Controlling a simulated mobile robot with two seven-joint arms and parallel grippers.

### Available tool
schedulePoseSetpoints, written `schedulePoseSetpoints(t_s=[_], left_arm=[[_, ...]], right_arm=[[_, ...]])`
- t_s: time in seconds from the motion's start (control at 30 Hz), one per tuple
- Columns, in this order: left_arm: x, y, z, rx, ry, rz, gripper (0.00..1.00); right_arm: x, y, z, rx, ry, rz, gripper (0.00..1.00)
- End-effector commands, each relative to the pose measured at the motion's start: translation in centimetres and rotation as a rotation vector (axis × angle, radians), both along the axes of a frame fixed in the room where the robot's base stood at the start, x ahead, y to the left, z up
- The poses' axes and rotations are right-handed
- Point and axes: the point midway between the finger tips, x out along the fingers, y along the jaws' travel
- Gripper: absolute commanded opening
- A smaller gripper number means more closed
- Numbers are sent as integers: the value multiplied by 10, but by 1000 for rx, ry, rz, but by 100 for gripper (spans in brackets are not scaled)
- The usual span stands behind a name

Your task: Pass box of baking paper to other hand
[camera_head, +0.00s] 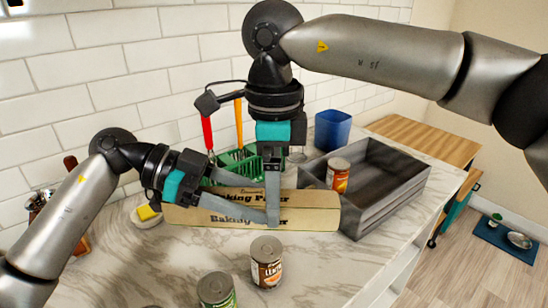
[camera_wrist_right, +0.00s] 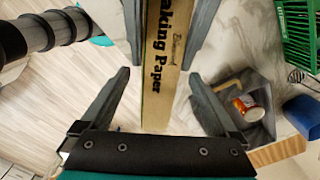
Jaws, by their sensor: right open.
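The long tan box of baking paper (camera_head: 312,208) lies level across the head view, above or at the counter; I cannot tell whether it touches it. My left gripper (camera_head: 262,202) comes in from the left, its fingers on the back and front sides of the box, closed on it. My right gripper (camera_head: 272,216) comes down from above at the middle of the box. In the right wrist view its fingers (camera_wrist_right: 160,74) stand apart on either side of the box (camera_wrist_right: 163,70), open. The left gripper's fingers (camera_wrist_right: 158,62) show at the top of that view.
A green rack (camera_head: 240,163) and blue container (camera_head: 332,130) are behind. Two cans, brown (camera_head: 266,264) and green (camera_head: 217,290), stand in front.

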Motion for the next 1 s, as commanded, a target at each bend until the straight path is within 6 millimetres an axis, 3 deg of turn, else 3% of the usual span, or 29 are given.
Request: schedulePoseSetpoints(t_s=[0.23,0.6,1.0], left_arm=[[0,0,1,-2,-1,1,0],[0,0,1,-2,-1,1,0],[0,0,1,-1,-1,1,0]], right_arm=[[-1,0,-29,0,2,-1,95],[0,0,-34,2,0,-1,95],[0,0,-34,2,1,-1,51]])
